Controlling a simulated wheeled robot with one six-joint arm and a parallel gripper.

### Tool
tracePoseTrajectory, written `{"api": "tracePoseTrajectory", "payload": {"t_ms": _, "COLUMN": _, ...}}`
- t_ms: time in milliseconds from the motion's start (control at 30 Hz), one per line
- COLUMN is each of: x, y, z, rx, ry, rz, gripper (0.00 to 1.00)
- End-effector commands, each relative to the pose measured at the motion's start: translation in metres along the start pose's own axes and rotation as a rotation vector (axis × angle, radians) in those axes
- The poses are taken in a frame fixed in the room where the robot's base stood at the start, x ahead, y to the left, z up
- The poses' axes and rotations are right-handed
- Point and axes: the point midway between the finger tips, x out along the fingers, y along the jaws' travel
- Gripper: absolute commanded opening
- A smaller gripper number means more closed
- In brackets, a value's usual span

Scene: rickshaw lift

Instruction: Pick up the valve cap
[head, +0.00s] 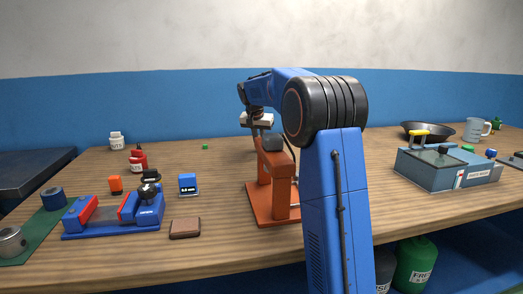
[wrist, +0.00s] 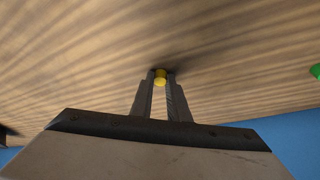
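A green piece (wrist: 316,72) lies at the right in the wrist view. In the head view, a blue vise (head: 115,216), a brown wallet (head: 185,228) and a small blue gauge (head: 188,184) are at left. A grey-blue toolbox (head: 447,171) and a black pan (head: 428,131) are at right.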

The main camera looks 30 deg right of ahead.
Motion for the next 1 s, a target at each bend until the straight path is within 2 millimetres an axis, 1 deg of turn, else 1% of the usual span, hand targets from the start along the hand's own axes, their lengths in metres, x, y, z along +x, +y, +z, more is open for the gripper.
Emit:
{"api": "tracePoseTrajectory", "payload": {"t_ms": 267, "x": 0.000, "y": 0.000, "z": 0.000, "rx": 0.000, "ry": 0.000, "rz": 0.000, "gripper": 0.01}}
{"api": "tracePoseTrajectory", "payload": {"t_ms": 367, "x": -0.004, "y": 0.000, "z": -0.002, "rx": 0.000, "ry": 0.001, "rz": -0.001, "gripper": 0.01}}
{"api": "tracePoseTrajectory", "payload": {"t_ms": 467, "x": -0.013, "y": 0.000, "z": -0.006, "rx": 0.000, "ry": 0.002, "rz": -0.001, "gripper": 0.01}}
{"api": "tracePoseTrajectory", "payload": {"t_ms": 800, "x": -0.069, "y": 0.000, "z": -0.029, "rx": 0.000, "ry": 0.002, "rz": -0.002, "gripper": 0.01}}
{"api": "tracePoseTrajectory", "payload": {"t_ms": 1000, "x": -0.089, "y": 0.000, "z": -0.037, "rx": 0.001, "ry": 0.001, "rz": -0.001, "gripper": 0.01}}
